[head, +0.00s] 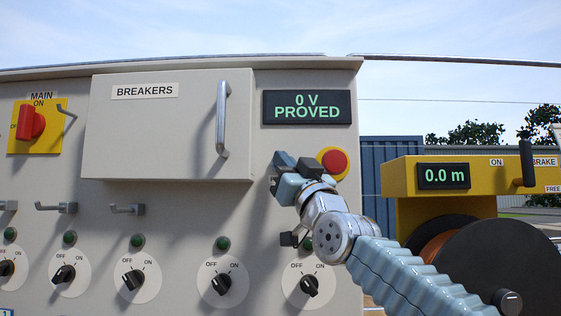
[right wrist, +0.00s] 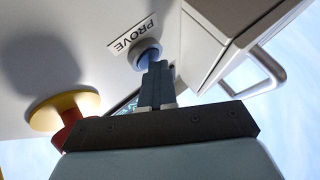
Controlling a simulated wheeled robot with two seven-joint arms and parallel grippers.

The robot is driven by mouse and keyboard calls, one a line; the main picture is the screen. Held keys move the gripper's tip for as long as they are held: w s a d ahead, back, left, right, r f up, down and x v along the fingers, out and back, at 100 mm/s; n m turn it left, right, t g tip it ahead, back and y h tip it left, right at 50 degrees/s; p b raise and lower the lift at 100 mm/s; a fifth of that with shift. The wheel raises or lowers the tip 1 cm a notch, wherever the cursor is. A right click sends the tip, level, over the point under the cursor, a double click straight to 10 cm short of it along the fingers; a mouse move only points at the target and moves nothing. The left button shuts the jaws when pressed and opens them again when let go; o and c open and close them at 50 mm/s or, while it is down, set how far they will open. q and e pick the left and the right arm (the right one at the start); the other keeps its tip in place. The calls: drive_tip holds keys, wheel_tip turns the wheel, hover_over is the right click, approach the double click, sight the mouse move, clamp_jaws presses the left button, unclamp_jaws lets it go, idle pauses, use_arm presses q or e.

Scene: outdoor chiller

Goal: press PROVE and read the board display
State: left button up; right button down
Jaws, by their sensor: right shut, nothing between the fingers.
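The board display (head: 306,107) at the upper right of the panel reads "0 V PROVED" in green letters. My left gripper is not in view.
The red stop button (head: 335,161) on its yellow base is close right of my gripper. The closed BREAKERS cover (head: 150,135) with its handle (head: 222,119) juts out at left. A red MAIN switch (head: 31,122) is far left. A yellow reel unit (head: 400,177) reading 0.0 m stands right.

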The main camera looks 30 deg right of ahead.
drive_tip(key=shift+w+d+f, duration=0.15)
drive_tip(key=shift+w+d, duration=0.3)
drive_tip(key=shift+w, duration=0.05)
idle(0.5)
drive_tip(key=shift+f, duration=0.1)
drive_tip(key=shift+s+a+f+b, duration=0.1)
drive_tip(key=shift+a+f+b, duration=0.1)
drive_tip(key=shift+f+b, duration=0.35)
drive_tip(key=s+a, duration=0.3)
drive_tip(key=s, duration=0.2)
drive_tip(key=shift+s+r+p, duration=0.15)
drive_tip(key=shift+p, duration=0.15)
idle(0.4)
